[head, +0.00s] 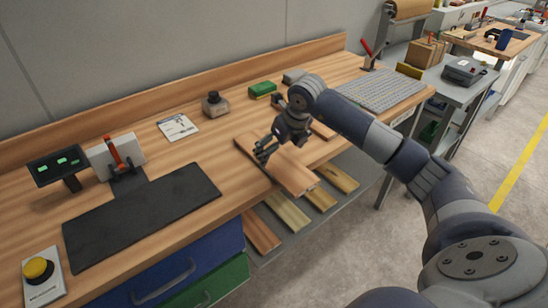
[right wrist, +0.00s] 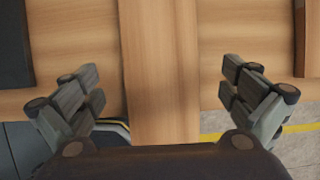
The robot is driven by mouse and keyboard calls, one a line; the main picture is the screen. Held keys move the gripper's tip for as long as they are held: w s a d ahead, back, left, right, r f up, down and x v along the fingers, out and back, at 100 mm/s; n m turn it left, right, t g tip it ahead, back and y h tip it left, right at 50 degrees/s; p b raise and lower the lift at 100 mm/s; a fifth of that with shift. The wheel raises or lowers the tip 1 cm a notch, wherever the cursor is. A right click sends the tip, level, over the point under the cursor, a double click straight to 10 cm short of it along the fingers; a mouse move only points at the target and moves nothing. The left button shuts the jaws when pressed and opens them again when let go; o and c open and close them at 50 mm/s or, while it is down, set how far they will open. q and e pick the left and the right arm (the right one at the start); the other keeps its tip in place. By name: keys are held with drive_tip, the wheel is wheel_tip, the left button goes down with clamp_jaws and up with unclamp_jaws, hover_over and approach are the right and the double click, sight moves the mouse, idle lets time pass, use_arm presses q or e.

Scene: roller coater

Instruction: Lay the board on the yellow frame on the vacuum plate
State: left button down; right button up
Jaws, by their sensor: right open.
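A brown wooden board (head: 293,176) lies on the workbench, its near end sticking out past the front edge. In the right wrist view the board (right wrist: 160,60) runs up the middle, between the fingers. My right gripper (head: 263,152) is over the board, open, with a gap on each side of the board in the right wrist view (right wrist: 161,88). A grey perforated plate (head: 380,91) lies at the right end of the bench and looks like the vacuum plate. I cannot make out a yellow frame on it. My left gripper is not in view.
Another wood piece (head: 323,130) lies behind my right gripper. Several boards (head: 287,209) lie on the shelf below. A dark mat (head: 140,215), a scale-like display (head: 57,165), a paper card (head: 177,127) and a green block (head: 262,88) are on the bench (head: 225,160).

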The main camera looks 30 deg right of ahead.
sight(274, 158)
drive_tip(key=x, duration=0.3)
drive_tip(key=shift+w+f+p, duration=0.15)
drive_tip(key=shift+p, duration=0.15)
drive_tip(key=shift+c, duration=0.2)
drive_tip(key=c, duration=1.4)
